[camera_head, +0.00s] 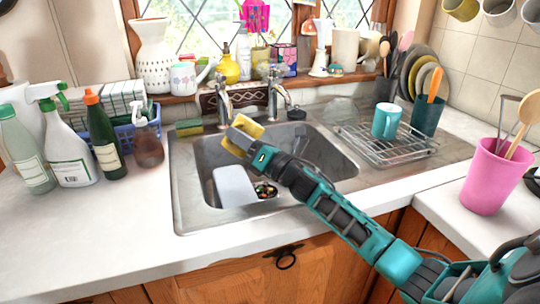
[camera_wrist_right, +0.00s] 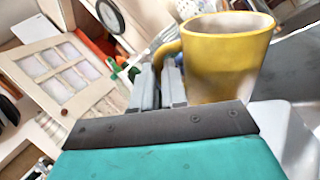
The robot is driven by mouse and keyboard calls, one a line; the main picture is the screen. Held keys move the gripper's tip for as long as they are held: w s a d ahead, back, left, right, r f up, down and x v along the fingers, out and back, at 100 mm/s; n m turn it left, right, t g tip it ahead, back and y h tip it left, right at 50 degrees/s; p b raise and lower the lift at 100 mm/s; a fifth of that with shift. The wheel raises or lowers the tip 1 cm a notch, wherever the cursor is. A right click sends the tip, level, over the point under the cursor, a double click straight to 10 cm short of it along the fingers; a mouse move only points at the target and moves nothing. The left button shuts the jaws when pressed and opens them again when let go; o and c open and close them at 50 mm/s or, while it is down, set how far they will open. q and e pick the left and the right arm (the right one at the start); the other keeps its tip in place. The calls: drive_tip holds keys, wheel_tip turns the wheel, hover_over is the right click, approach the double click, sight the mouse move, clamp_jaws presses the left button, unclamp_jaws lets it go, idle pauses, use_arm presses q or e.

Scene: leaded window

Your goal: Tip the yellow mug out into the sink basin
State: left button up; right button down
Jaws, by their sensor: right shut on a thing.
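The yellow mug (camera_head: 249,124) is over the far left part of the sink basin (camera_head: 325,152), partly hidden behind my right gripper (camera_head: 240,140). In the right wrist view the mug (camera_wrist_right: 222,65) is large, with its handle toward the fingers of my right gripper (camera_wrist_right: 160,85). The gripper is shut on the mug, seemingly at the handle. I cannot tell the mug's tilt for sure, and its inside is mostly hidden. My left gripper is not in view.
A white rectangular item (camera_head: 233,186) lies in the basin beside the drain with scraps (camera_head: 265,190). The faucet (camera_head: 224,100) stands just behind the mug. A wire rack (camera_head: 405,153) with a teal mug (camera_head: 386,121) is right of the basin. Bottles (camera_head: 104,135) stand left.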

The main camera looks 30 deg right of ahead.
drive_tip(key=shift+d+r+m+t+h+p, duration=0.15)
drive_tip(key=shift+d+r+m+t+h, duration=0.35)
drive_tip(key=shift+m, duration=0.85)
drive_tip(key=shift+d+r+m+t+h+p, duration=0.25)
drive_tip(key=shift+r+m+t+h, duration=0.25)
drive_tip(key=shift+m, duration=0.8)
drive_tip(key=shift+d+r+m+t+h+p, duration=0.1)
drive_tip(key=shift+d+r+m+t+h, duration=0.45)
drive_tip(key=shift+m, duration=0.8)
drive_tip(key=shift+m+t+h, duration=0.25)
drive_tip(key=shift+m+h, duration=0.3)
drive_tip(key=shift+m, duration=0.05)
drive_tip(key=shift+s+d+r+m+h+p, duration=0.1)
drive_tip(key=shift+d+r+m+h+p, duration=0.15)
drive_tip(key=shift+d+m+h, duration=0.45)
drive_tip(key=shift+d+r+m+h+p, duration=0.25)
drive_tip(key=shift+d+m+h, duration=0.15)
drive_tip(key=shift+m, duration=0.5)
drive_tip(key=shift+d+f+m+h, duration=0.1)
drive_tip(key=shift+f+m+h, duration=0.1)
drive_tip(key=shift+m+h, duration=0.3)
drive_tip(key=shift+d+f+m+t+h, duration=0.25)
drive_tip(key=shift+m+h, duration=0.25)
drive_tip(key=shift+m, duration=0.4)
drive_tip(key=shift+d+r+m+h, duration=0.3)
drive_tip(key=shift+d+m+h, duration=0.25)
drive_tip(key=shift+m, duration=0.55)
